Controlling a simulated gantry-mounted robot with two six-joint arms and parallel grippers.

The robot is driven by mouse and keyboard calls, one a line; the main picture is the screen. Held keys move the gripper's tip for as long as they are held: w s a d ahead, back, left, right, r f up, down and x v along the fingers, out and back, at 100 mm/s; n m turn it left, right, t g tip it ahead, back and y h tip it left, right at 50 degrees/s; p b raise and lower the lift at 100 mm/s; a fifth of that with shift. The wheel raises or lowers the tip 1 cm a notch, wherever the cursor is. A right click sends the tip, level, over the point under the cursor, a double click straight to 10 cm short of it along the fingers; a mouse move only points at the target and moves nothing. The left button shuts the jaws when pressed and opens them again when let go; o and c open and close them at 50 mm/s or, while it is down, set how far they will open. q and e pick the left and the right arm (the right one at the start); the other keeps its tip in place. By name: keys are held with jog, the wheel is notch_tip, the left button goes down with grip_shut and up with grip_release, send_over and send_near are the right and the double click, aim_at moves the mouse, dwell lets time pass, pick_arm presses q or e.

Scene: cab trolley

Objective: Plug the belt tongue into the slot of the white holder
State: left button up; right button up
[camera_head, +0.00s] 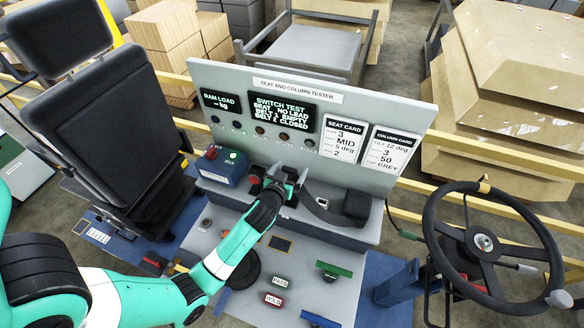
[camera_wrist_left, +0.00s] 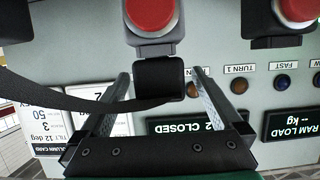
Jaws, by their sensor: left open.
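My left gripper (camera_head: 284,176) reaches the front of the tester in the head view. Its two fingers (camera_wrist_left: 168,95) are open in the wrist view, one on each side of the black belt tongue grip (camera_wrist_left: 160,78), with gaps beside it. A dark strap (camera_wrist_left: 70,98) runs left from the grip; in the head view the strap (camera_head: 325,207) leads to a black block (camera_head: 357,204). The grip sits against a pale holder (camera_wrist_left: 155,50) with a red button (camera_wrist_left: 152,14). A pale piece shows between them; how deep the tongue sits is hidden. My right gripper is out of view.
The tester display (camera_head: 281,112) reads "BELT 1 EMPTY" and "BELT 2 CLOSED". A second red button (camera_wrist_left: 298,8) is at the wrist view's upper right. A blue box (camera_head: 221,166) stands left of the gripper; a steering wheel (camera_head: 440,235) stands right. A black seat (camera_head: 85,110) is at left.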

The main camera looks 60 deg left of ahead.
pick_arm(q)
jog(key=shift+x, duration=1.05)
grip_shut()
jog(key=shift+r, duration=0.1)
jog(key=shift+r+p, duration=2.6)
jog(key=shift+r, duration=0.35)
